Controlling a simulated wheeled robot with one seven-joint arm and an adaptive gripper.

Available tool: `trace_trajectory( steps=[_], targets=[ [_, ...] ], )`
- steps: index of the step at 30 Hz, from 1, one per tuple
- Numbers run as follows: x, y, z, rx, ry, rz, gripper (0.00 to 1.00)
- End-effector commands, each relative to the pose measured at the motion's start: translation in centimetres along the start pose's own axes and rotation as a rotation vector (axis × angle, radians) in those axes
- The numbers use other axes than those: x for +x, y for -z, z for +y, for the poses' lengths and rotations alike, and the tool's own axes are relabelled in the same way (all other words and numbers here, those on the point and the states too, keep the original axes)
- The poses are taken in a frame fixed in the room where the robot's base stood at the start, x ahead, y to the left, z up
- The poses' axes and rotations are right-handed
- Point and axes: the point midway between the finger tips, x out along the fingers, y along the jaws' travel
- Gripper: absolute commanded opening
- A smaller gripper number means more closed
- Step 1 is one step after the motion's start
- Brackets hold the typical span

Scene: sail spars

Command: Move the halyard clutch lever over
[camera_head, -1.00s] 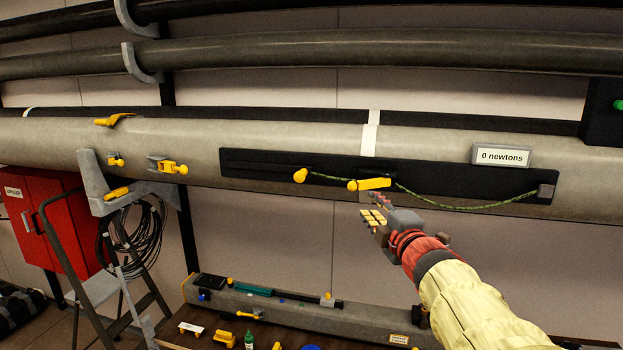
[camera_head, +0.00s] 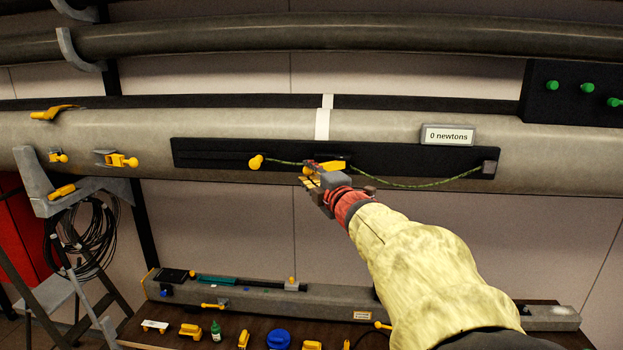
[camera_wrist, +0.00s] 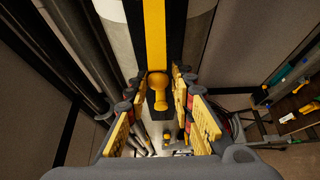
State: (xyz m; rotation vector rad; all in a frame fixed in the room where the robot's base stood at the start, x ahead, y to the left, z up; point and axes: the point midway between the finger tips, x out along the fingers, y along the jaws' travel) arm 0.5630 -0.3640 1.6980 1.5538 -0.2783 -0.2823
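The halyard clutch lever (camera_head: 332,166) is a yellow bar on the black panel (camera_head: 220,160) fixed along the grey spar. My gripper (camera_head: 312,174) is at the lever and partly covers it in the head view. In the wrist view a yellow bar (camera_wrist: 154,32), which looks like the lever, runs down from the top edge. My gripper (camera_wrist: 158,100) is open there, with its yellow-padded fingers spread to either side. A yellow knob (camera_wrist: 158,84) shows between the fingers, farther off. I cannot tell whether a finger touches the lever.
A green line (camera_head: 430,184) runs along the panel from the yellow knob (camera_head: 256,162) to a grey block (camera_head: 489,168). A display (camera_head: 447,135) reads "0 newtons". Yellow fittings (camera_head: 121,160) sit farther left on the spar. A bench with small parts (camera_head: 191,331) is below.

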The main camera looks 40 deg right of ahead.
Motion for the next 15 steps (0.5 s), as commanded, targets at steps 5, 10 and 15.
trace_trajectory(
  steps=[5, 10, 15],
  targets=[
    [-0.07, 0.01, 0.10, -0.001, -0.001, 0.000, 0.12],
    [-0.07, 0.02, 0.10, -0.001, -0.001, 0.000, 0.04],
    [0.25, 0.00, 0.04, -0.001, -0.001, 0.000, 0.04]
  ],
)
